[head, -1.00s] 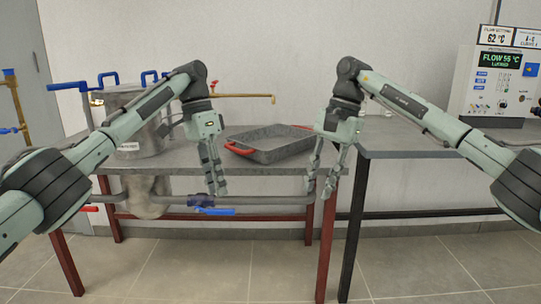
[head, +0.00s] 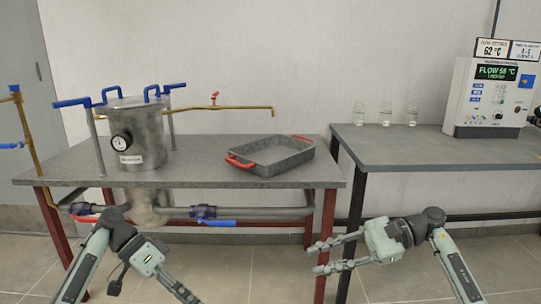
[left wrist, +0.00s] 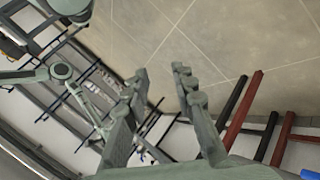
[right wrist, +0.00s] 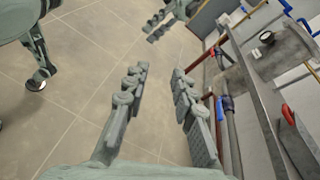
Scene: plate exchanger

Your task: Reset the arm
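My right gripper (head: 316,258) is low in the head view, in front of the left table's right legs, pointing left. Its two fingers are apart with nothing between them, also in the right wrist view (right wrist: 160,82). My left gripper (head: 185,292) is at the bottom left of the head view, pointing down and right, its tips close to the lower edge. In the left wrist view (left wrist: 158,80) its fingers are apart and empty, with floor and table legs beyond.
A steel vessel with gauge (head: 145,140) and a grey tray with red handles (head: 272,166) stand on the left table (head: 205,176). Glass bottles (head: 385,115) and a control unit (head: 490,97) stand on the right table (head: 430,148). Valved pipes (head: 250,212) run beneath the left table.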

